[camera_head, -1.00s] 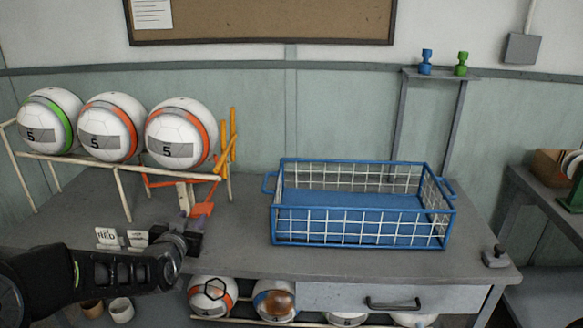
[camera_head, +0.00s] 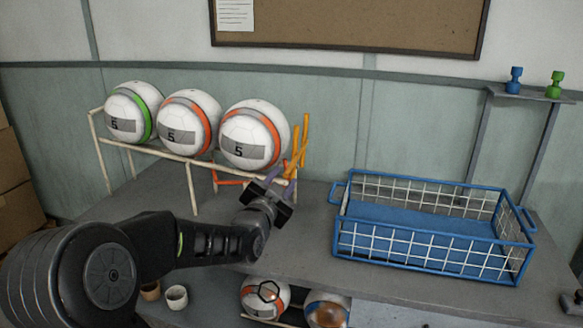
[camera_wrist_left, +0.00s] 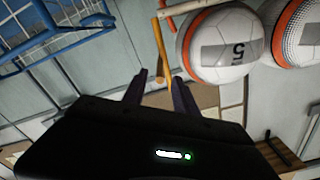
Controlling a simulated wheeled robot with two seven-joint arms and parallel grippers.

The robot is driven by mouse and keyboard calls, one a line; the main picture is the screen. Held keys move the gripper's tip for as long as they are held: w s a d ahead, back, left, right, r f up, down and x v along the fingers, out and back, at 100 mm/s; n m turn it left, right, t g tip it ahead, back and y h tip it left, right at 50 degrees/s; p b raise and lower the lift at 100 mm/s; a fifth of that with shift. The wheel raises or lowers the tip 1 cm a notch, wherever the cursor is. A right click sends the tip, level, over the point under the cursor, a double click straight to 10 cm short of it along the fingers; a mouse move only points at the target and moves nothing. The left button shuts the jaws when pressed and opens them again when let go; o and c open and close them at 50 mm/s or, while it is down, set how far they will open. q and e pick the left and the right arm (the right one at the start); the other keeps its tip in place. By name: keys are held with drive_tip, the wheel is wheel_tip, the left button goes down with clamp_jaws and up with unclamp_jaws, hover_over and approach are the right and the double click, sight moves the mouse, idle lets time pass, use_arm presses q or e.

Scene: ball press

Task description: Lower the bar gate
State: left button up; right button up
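The orange bar gate (camera_head: 304,140) stands upright and slightly tilted at the right end of the white ball rack (camera_head: 178,161). Three balls, one of them the nearest orange-striped ball (camera_head: 254,134), rest in a row on the rack. My left gripper (camera_head: 274,183) is just below and in front of the gate. In the left wrist view my left gripper (camera_wrist_left: 160,80) is open, and the orange bar (camera_wrist_left: 159,48) appears between its fingers; I cannot tell whether they touch. An orange-red piece (camera_head: 228,183) shows low behind the gripper.
A blue wire basket (camera_head: 432,259) stands on the grey bench right of the rack. More balls lie on the shelf below, such as one (camera_head: 265,297) near the front. Bench between rack and basket is clear. A small wall shelf (camera_head: 530,94) holds blue and green pieces.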

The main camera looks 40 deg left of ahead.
sight(291, 164)
use_arm(q)
drive_tip(key=p+x, duration=0.1)
drive_tip(key=x, duration=0.6)
drive_tip(key=shift+w+a, duration=0.15)
drive_tip(key=shift+w, duration=0.1)
clamp_jaws()
idle(1.1)
